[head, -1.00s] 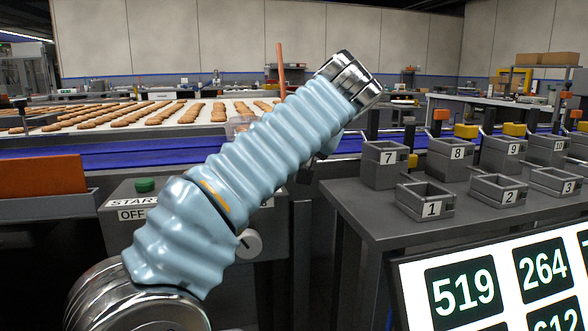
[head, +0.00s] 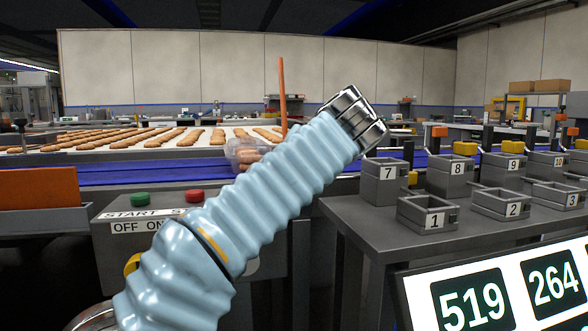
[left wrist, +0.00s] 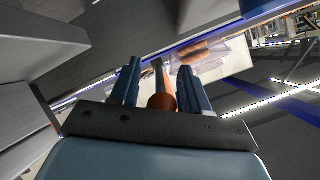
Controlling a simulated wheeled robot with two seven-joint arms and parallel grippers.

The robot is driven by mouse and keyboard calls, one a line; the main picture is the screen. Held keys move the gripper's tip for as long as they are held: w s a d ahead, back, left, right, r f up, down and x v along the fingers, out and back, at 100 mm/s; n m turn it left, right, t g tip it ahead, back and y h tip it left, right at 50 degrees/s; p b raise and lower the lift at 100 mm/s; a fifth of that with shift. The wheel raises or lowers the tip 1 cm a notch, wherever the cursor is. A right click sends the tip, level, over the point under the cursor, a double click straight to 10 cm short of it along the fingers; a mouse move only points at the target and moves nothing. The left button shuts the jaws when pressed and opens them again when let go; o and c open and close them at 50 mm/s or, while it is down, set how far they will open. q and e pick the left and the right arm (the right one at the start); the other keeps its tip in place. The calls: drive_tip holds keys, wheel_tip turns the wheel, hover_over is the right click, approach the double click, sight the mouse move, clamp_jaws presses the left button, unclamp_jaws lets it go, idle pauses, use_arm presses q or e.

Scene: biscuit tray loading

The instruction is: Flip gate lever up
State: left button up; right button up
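An orange lever (head: 282,95) stands upright behind my left arm in the head view, and its lower part is hidden by the arm. In the left wrist view an orange rod (left wrist: 162,100), seen nearly end-on, shows between the two fingers of my left gripper (left wrist: 160,82). The fingers are apart, with a gap visible on each side of the rod. I cannot tell how deep between the fingers it sits. My right gripper is not in view.
A clear tray of biscuits (head: 240,153) stands by the blue conveyor edge (head: 110,172). A control panel (head: 112,245) with green (head: 140,199) and red (head: 194,195) buttons is at left. Numbered bins (head: 428,215) fill the right table (head: 345,212). A number screen (head: 405,290) is lower right.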

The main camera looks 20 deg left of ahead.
use_arm(q)
drive_tip(key=p+v, duration=0.2)
drive_tip(key=v, duration=1.2)
